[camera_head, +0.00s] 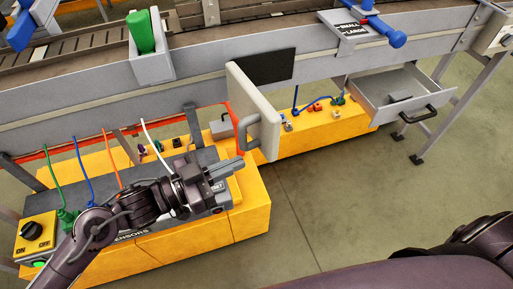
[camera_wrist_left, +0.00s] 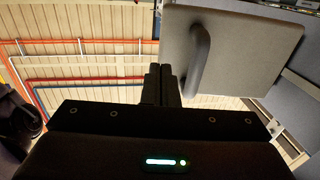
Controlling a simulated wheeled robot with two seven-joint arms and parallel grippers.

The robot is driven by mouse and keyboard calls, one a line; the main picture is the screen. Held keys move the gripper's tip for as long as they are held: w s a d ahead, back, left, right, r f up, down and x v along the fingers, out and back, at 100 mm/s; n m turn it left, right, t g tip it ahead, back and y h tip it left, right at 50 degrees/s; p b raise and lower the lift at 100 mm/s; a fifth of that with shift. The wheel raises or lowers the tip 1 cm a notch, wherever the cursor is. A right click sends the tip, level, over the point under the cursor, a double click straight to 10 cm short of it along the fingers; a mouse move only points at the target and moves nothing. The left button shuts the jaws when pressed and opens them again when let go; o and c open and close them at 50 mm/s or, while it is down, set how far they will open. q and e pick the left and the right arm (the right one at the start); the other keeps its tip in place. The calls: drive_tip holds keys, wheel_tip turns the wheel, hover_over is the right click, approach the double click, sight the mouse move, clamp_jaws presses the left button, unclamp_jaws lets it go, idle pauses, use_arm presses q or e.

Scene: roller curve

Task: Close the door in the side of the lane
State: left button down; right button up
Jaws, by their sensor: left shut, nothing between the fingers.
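The door (camera_head: 250,100) is a pale grey panel that stands open, sticking out from the side of the lane (camera_head: 120,98). A dark rectangular opening (camera_head: 270,66) shows in the lane's side just behind it. A grey bar handle (camera_head: 243,137) is on the door's face; the door (camera_wrist_left: 255,50) and handle (camera_wrist_left: 197,60) also show large in the left wrist view. My left gripper (camera_head: 228,168) is shut and empty, just below and left of the handle. In the wrist view its fingertips (camera_wrist_left: 160,75) appear left of the handle; contact cannot be told. My right gripper is out of view.
Yellow boxes (camera_head: 240,212) with coloured cables stand under the lane. An open grey drawer (camera_head: 392,98) juts out right of the door. A green object (camera_head: 145,32) sits in a grey holder on the lane's edge. Floor in front is clear.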

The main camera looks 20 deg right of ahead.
sight(270, 148)
use_arm(q)
drive_tip(key=p+x, duration=0.1)
drive_tip(key=x, duration=0.5)
drive_tip(key=shift+p, duration=0.3)
drive_tip(key=shift+d, duration=0.1)
